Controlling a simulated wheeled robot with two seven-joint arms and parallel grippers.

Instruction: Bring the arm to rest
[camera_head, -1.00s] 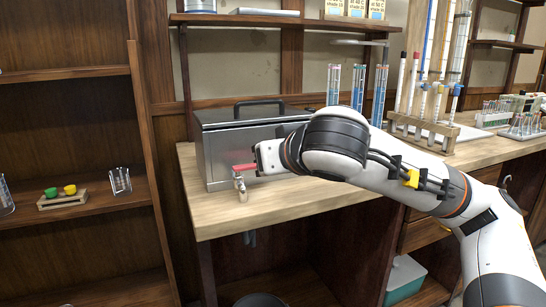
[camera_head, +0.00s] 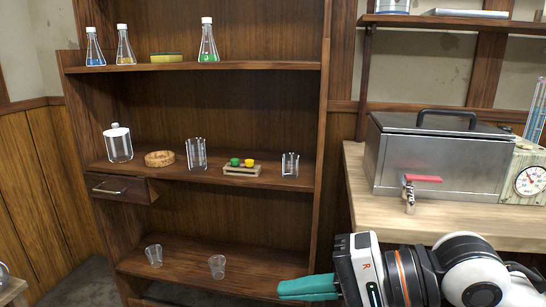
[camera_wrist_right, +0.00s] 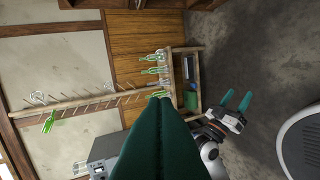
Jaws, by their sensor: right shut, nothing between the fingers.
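My right gripper (camera_head: 308,287) is at the bottom of the head view, its teal fingers together and pointing left, with nothing between them. It is in front of the shelf unit's lower part and below the bench top. In the right wrist view the same teal fingers (camera_wrist_right: 158,125) fill the lower middle, pressed together. My left gripper (camera_wrist_right: 238,96) shows in the right wrist view with its two teal fingers apart and empty. It is outside the head view.
A metal box (camera_head: 440,157) with a red-handled tap (camera_head: 410,190) stands on the wooden bench (camera_head: 365,210) above my right arm. An open shelf unit (camera_head: 210,225) holds flasks, beakers and a small rack (camera_head: 242,171). A drawer (camera_head: 120,190) juts out at left.

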